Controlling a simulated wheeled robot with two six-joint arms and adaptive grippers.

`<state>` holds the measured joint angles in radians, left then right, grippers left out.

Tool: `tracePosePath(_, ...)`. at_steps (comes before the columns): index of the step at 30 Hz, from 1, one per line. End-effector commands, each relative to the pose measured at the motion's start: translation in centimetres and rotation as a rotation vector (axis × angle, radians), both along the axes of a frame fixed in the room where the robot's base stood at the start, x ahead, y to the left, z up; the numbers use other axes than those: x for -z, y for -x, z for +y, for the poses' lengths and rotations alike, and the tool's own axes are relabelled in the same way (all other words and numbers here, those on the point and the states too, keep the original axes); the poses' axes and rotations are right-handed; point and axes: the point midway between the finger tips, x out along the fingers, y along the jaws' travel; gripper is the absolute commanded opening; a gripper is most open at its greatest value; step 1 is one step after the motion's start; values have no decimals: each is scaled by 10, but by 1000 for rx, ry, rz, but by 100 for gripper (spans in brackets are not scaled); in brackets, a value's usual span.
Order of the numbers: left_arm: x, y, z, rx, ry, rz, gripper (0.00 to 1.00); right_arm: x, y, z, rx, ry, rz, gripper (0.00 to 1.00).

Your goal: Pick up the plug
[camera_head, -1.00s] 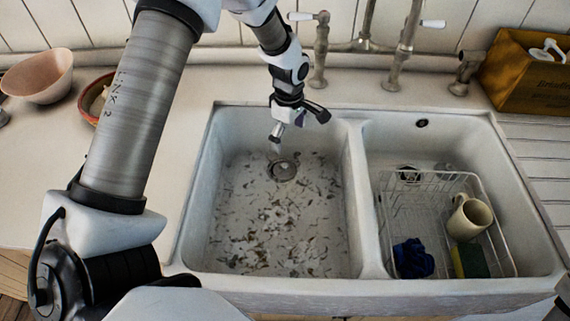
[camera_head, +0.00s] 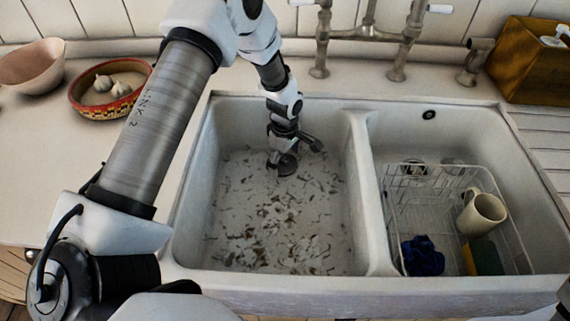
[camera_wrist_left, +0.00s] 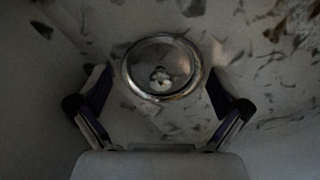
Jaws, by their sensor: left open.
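The plug (camera_wrist_left: 161,68) is a round, shiny metal disc with a small knob at its middle, low in the left basin. In the head view its edge (camera_head: 287,170) shows just below my left gripper (camera_head: 279,157), which hides part of it. My left gripper (camera_wrist_left: 157,98) is open and empty, reaching down into the basin. In the left wrist view the plug lies between and slightly beyond the two fingertips. I cannot tell whether the fingers touch it. My right gripper is not in view.
The left basin (camera_head: 196,190) has dark scraps scattered over its floor. The right basin holds a wire rack (camera_head: 395,200) with a mug (camera_head: 483,212), a blue cloth (camera_head: 422,257) and a sponge (camera_head: 484,257). Taps (camera_head: 400,50) stand behind. A bowl of garlic (camera_head: 105,110) is left.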

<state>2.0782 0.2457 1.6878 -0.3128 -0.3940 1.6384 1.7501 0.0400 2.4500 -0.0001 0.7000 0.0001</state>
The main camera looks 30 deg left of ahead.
Motion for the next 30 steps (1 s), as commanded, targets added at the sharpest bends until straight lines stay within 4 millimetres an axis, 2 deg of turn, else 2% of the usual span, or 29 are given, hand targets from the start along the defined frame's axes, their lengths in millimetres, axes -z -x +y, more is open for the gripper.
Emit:
tracePosePath(1,0,0,0,0,0,0,89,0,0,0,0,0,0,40)
tracePosePath(5,0,0,0,0,0,1,43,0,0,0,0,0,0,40)
tracePosePath(6,0,0,0,0,0,1,29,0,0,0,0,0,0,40)
tracePosePath(9,0,0,0,0,0,1,0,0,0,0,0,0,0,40)
tracePosePath(23,-1,2,0,-1,1,5,0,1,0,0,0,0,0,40)
tracePosePath(30,-24,0,0,-1,1,1,0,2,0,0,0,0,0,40)
